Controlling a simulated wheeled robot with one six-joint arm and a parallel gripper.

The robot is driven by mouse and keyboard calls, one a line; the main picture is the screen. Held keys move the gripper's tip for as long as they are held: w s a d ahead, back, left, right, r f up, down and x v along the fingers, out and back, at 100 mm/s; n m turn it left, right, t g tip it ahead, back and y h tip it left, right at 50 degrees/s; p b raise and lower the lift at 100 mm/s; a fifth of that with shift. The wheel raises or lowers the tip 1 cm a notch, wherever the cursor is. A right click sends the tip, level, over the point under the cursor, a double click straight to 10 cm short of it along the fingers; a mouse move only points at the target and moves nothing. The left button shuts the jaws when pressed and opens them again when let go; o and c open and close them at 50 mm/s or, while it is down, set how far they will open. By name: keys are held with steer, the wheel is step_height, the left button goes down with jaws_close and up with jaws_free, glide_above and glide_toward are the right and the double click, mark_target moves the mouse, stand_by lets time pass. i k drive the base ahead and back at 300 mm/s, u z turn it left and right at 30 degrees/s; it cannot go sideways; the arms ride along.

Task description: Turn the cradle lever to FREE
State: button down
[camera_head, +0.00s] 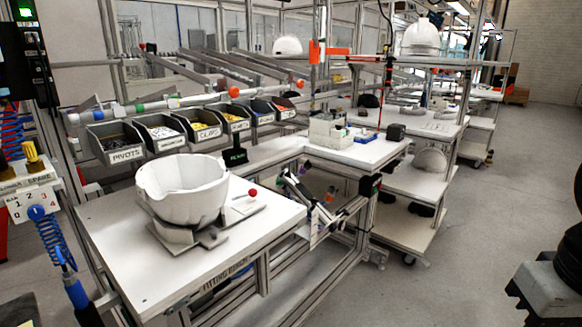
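A white helmet shell (182,195) sits open side up in the grey cradle (212,238) on the white bench top. The cradle lever shows its red ball knob (252,192) just right of the shell, above the bench. The lever's arm is thin and points toward the shell. Its FREE and other position marks are too small to read, so its setting cannot be told. My gripper is not in view.
Several grey bins (118,143) with labels line the bench's back edge. A small black stand with a green display (235,153) stands behind the lever. The bench top (130,265) is bare left and in front of the cradle. Open floor (440,255) lies at right.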

mark_target(253, 193)
steer(key=z, duration=0.1)
steer(key=i, duration=0.8)
steer(key=u, duration=0.75)
steer(key=i, duration=0.65)
steer(key=u, duration=0.5)
